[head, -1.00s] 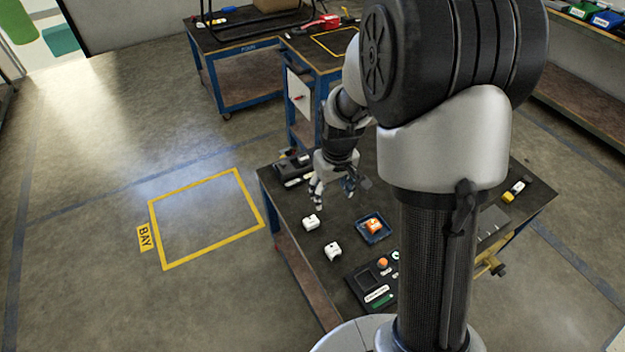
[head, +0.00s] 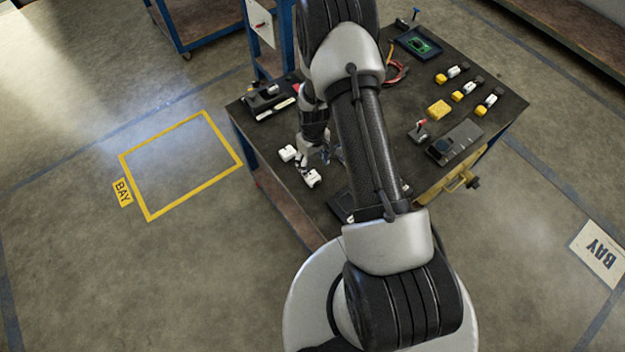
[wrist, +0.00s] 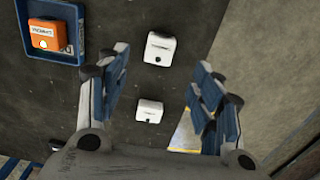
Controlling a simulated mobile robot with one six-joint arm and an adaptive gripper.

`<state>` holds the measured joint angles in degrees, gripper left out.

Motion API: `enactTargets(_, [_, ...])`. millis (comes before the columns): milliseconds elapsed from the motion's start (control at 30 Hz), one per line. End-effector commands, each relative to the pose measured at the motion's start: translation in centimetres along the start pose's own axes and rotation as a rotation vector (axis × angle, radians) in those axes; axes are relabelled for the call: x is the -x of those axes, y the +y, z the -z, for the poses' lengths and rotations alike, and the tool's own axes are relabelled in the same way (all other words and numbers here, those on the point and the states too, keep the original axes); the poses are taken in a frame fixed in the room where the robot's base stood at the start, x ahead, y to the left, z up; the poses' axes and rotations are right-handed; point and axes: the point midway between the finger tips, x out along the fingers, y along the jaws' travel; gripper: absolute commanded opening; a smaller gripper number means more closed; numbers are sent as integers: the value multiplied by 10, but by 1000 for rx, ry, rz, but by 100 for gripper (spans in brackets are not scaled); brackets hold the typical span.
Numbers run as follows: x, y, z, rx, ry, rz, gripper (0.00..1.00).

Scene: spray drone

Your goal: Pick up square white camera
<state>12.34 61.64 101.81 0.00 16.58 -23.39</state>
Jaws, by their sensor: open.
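Two small white camera-like blocks lie on the dark bench top. In the wrist view, one white block (wrist: 160,48) lies farther up, and the other white block (wrist: 149,111) lies lower, between the fingers' span. I cannot tell for sure which is the square white camera. In the head view the blocks show as a left one (head: 288,153) and a nearer one (head: 312,178). My gripper (wrist: 160,68) is open and empty, with blue-padded fingers on either side of the blocks. In the head view my gripper (head: 318,158) is beside the nearer block; contact is unclear.
In the wrist view, an orange block (wrist: 46,36) sits in a blue tray (wrist: 81,32) left of my fingers. The bench edge (wrist: 222,50) is close on the right. Yellow-and-white parts (head: 464,96) and a dark device (head: 454,141) stand on the bench's right side.

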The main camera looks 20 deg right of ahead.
Motion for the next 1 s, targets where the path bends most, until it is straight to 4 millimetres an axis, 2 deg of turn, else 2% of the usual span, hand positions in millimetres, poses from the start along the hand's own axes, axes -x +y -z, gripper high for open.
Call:
enactTargets(33, [-15, 0, 0, 0, -2, 1, 60])
enactTargets(200, [-41, 0, 0, 0, -1, 0, 60])
enactTargets(467, [-54, 0, 1, 0, 1, 0, 60])
enactTargets(800, [-100, 0, 2, 0, -1, 0, 60])
enactTargets(1000, [-100, 0, 3, 0, 0, -1, 60])
